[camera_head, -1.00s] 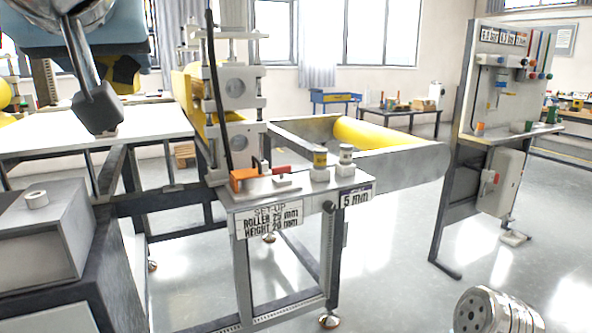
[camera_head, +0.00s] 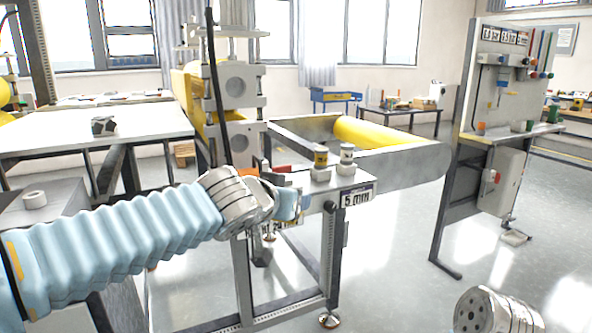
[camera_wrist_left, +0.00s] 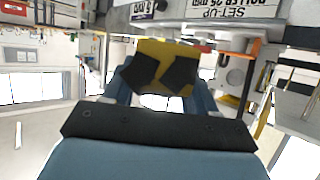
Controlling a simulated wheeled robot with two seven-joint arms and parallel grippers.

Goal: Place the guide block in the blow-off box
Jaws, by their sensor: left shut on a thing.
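My left arm comes in from the left in the camera_head view. Its gripper (camera_head: 293,202) is in front of the set-up bench, with the fingertips largely hidden. In the left wrist view, the gripper's black finger pads (camera_wrist_left: 160,76) are closed on a yellow block (camera_wrist_left: 165,50). This looks like the guide block, but the pads cover part of it. No box is clearly marked as the blow-off box. A grey box (camera_head: 85,207) at the left is partly covered by my arm. My right gripper is out of view.
The set-up bench (camera_head: 352,182) holds two small capped posts (camera_head: 346,160). A white table (camera_head: 60,138) with a dark faceted piece (camera_head: 103,125) stands at left. A tool panel (camera_head: 495,75) stands at right. Open floor lies between bench and panel.

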